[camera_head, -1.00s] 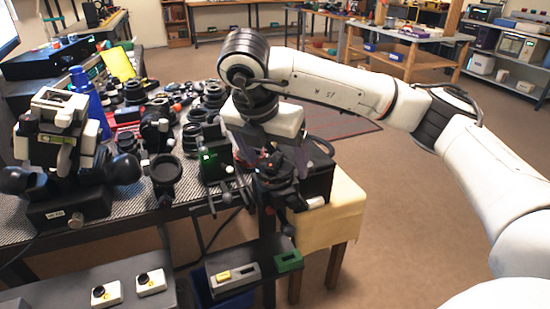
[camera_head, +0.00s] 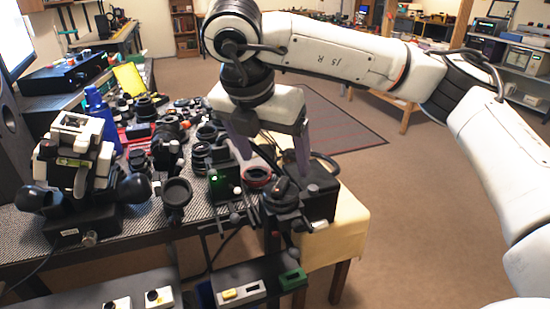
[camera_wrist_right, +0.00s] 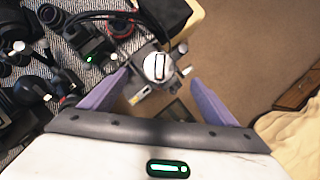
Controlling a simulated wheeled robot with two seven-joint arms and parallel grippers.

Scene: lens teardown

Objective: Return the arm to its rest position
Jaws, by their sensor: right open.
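My right arm (camera_head: 335,52) comes in from the right and reaches over the workbench's right end. My right gripper (camera_head: 272,165) points down with its two purple fingers spread and nothing between them. It hangs above a black fixture (camera_head: 287,200) at the bench's front right corner. In the right wrist view the open fingers (camera_wrist_right: 158,76) frame a round white-topped part (camera_wrist_right: 158,66) below them, with a visible gap on both sides. A red-rimmed ring (camera_head: 257,176) lies just behind the fixture. My left gripper is not in view.
Lenses and dark parts crowd the patterned bench mat (camera_head: 150,208). A black-and-white instrument (camera_head: 77,160) stands at left. A small green-lit device (camera_head: 223,183) is beside the fixture. A low shelf holds a grey tray (camera_head: 238,292) and green block (camera_head: 292,278). Floor at right is open.

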